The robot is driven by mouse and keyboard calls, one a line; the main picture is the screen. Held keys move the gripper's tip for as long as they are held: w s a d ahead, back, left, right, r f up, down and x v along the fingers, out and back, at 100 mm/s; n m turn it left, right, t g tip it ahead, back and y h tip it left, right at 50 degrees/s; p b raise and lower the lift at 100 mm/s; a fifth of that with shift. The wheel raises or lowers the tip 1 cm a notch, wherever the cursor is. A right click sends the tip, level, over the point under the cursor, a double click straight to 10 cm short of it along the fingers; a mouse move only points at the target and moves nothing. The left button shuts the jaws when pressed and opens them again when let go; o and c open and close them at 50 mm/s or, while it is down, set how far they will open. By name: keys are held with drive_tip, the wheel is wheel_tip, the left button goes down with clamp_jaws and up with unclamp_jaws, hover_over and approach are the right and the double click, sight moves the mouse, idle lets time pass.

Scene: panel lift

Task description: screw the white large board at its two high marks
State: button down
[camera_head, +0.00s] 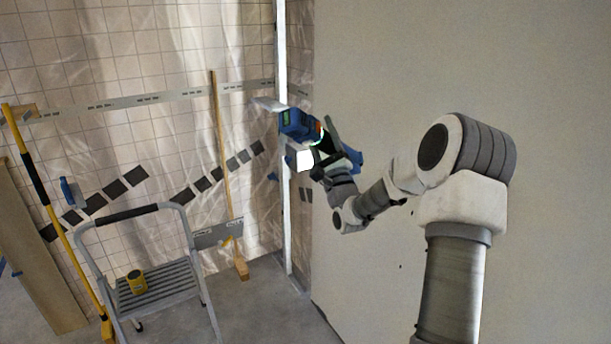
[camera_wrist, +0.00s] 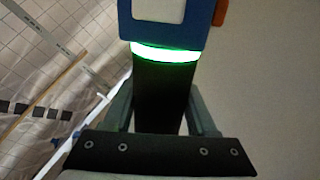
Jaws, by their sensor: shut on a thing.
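The large board (camera_head: 430,60) is a pale, off-white panel that fills the right side of the head view, and it also fills the right of the wrist view (camera_wrist: 265,90). I cannot make out its two high marks in either view. My gripper (camera_head: 333,150) is shut on a blue and black power tool (camera_head: 300,122), near the board's left edge. In the wrist view the tool's black grip (camera_wrist: 160,95) sits between my fingers, with a lit green ring above it. The tool's front end points left in the head view, toward the metal stud. I cannot tell whether the tip touches anything.
A grey step ladder (camera_head: 165,285) stands at lower left with a yellow tin (camera_head: 137,282) on it. A wooden-handled broom (camera_head: 222,150) and a yellow pole (camera_head: 45,200) lean nearby. A metal stud (camera_head: 282,200) stands beside the board's left edge.

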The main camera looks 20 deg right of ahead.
drive_tip(key=s+d+r+n+y+p, duration=0.1)
drive_tip(key=s+r+n+y, duration=0.1)
drive_tip(key=r, duration=1)
drive_tip(key=s+d+r+n+t+y+p, duration=0.1)
drive_tip(key=s+r+n, duration=0.3)
drive_tip(key=r, duration=0.9)
drive_tip(key=s+d+r+n+y+p, duration=0.2)
drive_tip(key=r+n, duration=0.3)
drive_tip(key=r, duration=0.8)
drive_tip(key=shift+s+d+t+y, duration=0.3)
drive_tip(key=shift+s+d+t, duration=0.1)
drive_tip(key=shift+s+d, duration=0.25)
drive_tip(key=shift+s+a+f, duration=0.1)
drive_tip(key=shift+f, duration=0.05)
drive_tip(key=shift+d+p, duration=0.3)
drive_tip(key=shift+d, duration=0.85)
idle(1.0)
